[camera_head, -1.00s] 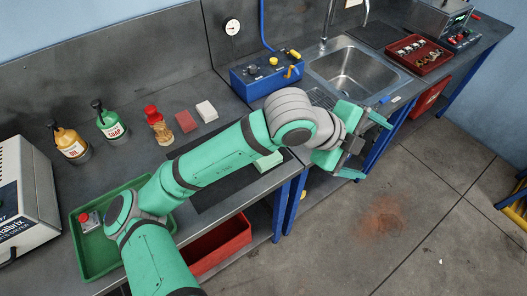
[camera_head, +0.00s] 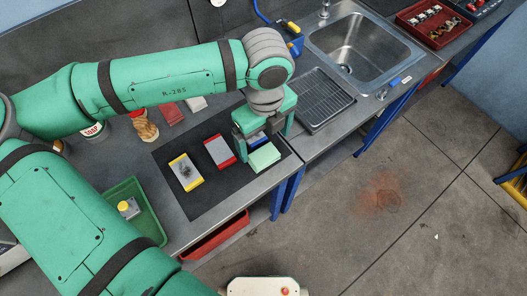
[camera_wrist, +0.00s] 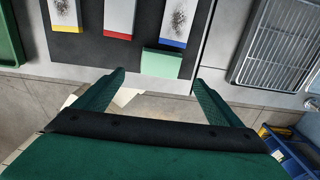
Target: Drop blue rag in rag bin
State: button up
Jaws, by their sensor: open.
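My gripper (camera_head: 264,138) points down over the right part of the dark mat, fingers apart and empty. A pale, blue-edged piece (camera_head: 261,139), the only blue one on the mat, is partly hidden by my gripper. In the wrist view it is a light slab with dark smudges and a blue end (camera_wrist: 177,25), ahead of my open fingers (camera_wrist: 158,80). A mint-green pad (camera_head: 264,158) lies just in front of it. I see no label for a rag bin; a red bin (camera_head: 215,240) is partly visible below the bench edge.
A yellow-edged piece (camera_head: 186,172) and a red-edged piece (camera_head: 220,152) lie on the mat (camera_head: 205,196). A green tray (camera_head: 150,222) is to the left, and a drying rack (camera_head: 318,98) and sink (camera_head: 362,55) to the right. Open floor lies in front.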

aim_at(263, 155)
jog(key=f, duration=0.7)
jog(key=shift+w+a+f, duration=0.1)
jog(key=shift+w+a, duration=0.1)
jog(key=shift+a, duration=0.1)
jog(key=shift+d+f, duration=0.15)
jog(key=shift+f, duration=0.15)
jog(key=shift+d, duration=0.1)
jog(key=shift+c, duration=0.3)
jog(key=c, duration=1.1)
jog(key=shift+c, duration=0.2)
